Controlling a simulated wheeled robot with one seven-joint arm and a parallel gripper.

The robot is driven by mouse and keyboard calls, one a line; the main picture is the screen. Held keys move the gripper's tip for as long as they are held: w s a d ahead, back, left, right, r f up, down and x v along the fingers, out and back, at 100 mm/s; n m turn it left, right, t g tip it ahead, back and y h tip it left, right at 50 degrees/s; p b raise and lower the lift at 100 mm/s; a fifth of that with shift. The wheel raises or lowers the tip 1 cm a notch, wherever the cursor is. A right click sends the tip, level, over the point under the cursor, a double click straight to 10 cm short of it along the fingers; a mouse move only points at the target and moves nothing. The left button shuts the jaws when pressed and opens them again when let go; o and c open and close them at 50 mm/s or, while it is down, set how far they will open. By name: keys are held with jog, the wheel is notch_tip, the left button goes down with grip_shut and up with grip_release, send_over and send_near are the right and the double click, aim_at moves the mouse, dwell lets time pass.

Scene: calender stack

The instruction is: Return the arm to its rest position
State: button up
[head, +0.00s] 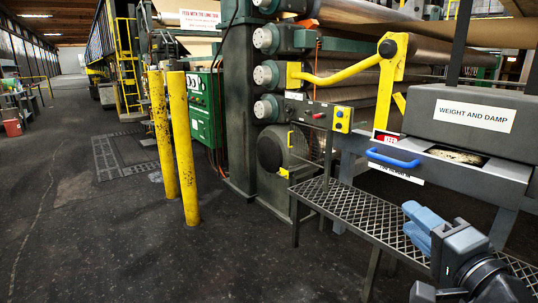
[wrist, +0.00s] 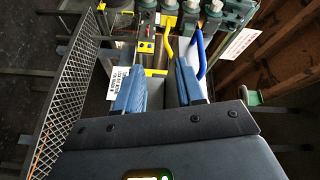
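My gripper (head: 424,218) is at the lower right of the head view, over the mesh shelf and below the grey drawer front. Its two blue fingers stand apart in the wrist view (wrist: 158,80), with nothing seen held between them. A blue handle (head: 393,158) is on the drawer front, up and left of the fingers and apart from them. A blue bar, seemingly this handle, shows beyond the right finger in the wrist view (wrist: 201,56). Part of my arm is cut off by the frame's lower right corner.
The mesh shelf (head: 362,219) lies close beneath my gripper. A grey box marked "WEIGHT AND DAMP" (head: 473,116) stands above. A yellow lever (head: 341,72) and a small control box with buttons (head: 343,119) are on the machine. Open floor and yellow posts (head: 182,150) lie left.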

jog(key=s+a+f+n+g+h, duration=0.1)
jog(key=s+f+n+h, duration=0.1)
jog(key=s+f, duration=0.7)
jog(key=s+a+f+n+g+h, duration=0.1)
jog(key=s+f+n, duration=0.2)
jog(key=s+f, duration=0.55)
jog(key=s+r+n, duration=0.1)
jog(key=s+n, duration=0.1)
jog(key=s, duration=0.6)
jog(key=s+a+r+n, duration=0.1)
jog(key=s+n, duration=0.2)
jog(key=s, duration=0.4)
jog(key=s+a+r+n+g, duration=0.1)
jog(key=s+n, duration=0.1)
jog(key=s, duration=0.6)
jog(key=shift+s+a+r+n, duration=0.25)
jog(key=shift+s+r+n, duration=0.05)
jog(key=shift+r+n, duration=0.1)
jog(key=shift+d, duration=0.15)
